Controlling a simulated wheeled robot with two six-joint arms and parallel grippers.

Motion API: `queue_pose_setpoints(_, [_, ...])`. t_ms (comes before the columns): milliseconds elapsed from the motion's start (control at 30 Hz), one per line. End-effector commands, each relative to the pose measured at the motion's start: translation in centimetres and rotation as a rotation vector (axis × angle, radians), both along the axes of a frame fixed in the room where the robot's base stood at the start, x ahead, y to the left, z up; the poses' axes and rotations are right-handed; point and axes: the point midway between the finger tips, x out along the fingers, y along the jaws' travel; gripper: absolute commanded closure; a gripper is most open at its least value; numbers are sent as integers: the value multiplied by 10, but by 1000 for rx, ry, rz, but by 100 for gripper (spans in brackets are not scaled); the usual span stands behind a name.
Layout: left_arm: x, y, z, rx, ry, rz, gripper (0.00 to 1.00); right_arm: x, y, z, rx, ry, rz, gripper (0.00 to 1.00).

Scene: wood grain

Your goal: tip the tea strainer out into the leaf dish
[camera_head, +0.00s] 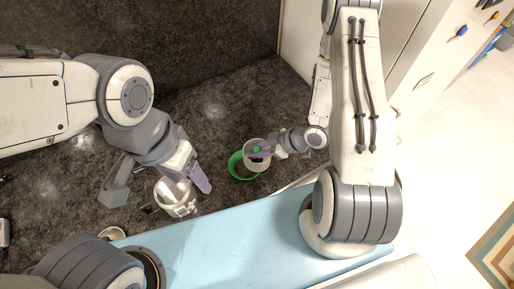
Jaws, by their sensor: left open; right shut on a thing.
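My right gripper (264,152) is shut on the tea strainer (254,162), a small pale cup with some green showing inside. The strainer is held over the green leaf dish (235,169) and hides part of it. I cannot tell how far the strainer is tilted or whether leaves lie in the dish. My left gripper (158,191) is open, its two fingers wide apart. A white cup-like vessel (178,208) stands below and between those fingers, apart from the dish.
The dark speckled counter (215,108) is mostly bare behind the dish. A light blue front edge (215,245) runs along the near side. A small pale round thing (112,233) sits near that edge at the left, partly hidden by my body.

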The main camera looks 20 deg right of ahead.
Motion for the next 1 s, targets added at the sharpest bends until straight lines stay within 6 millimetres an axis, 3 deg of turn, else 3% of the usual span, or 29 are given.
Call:
queue_pose_setpoints(167, [0, 0, 4, 0, 0, 0, 33, 0, 0, -2, -37, 27, 6, 100])
queue_pose_setpoints(400, [0, 0, 7, 0, 0, 1, 33, 0, 0, -20, -263, 159, 3, 100])
queue_pose_setpoints(733, [0, 0, 20, 0, 0, 1, 33, 1, 1, -16, -442, 265, -3, 100])
queue_pose_setpoints(1000, [0, 0, 19, 0, 0, 1, 33, 1, 0, -17, -464, 283, -9, 100])
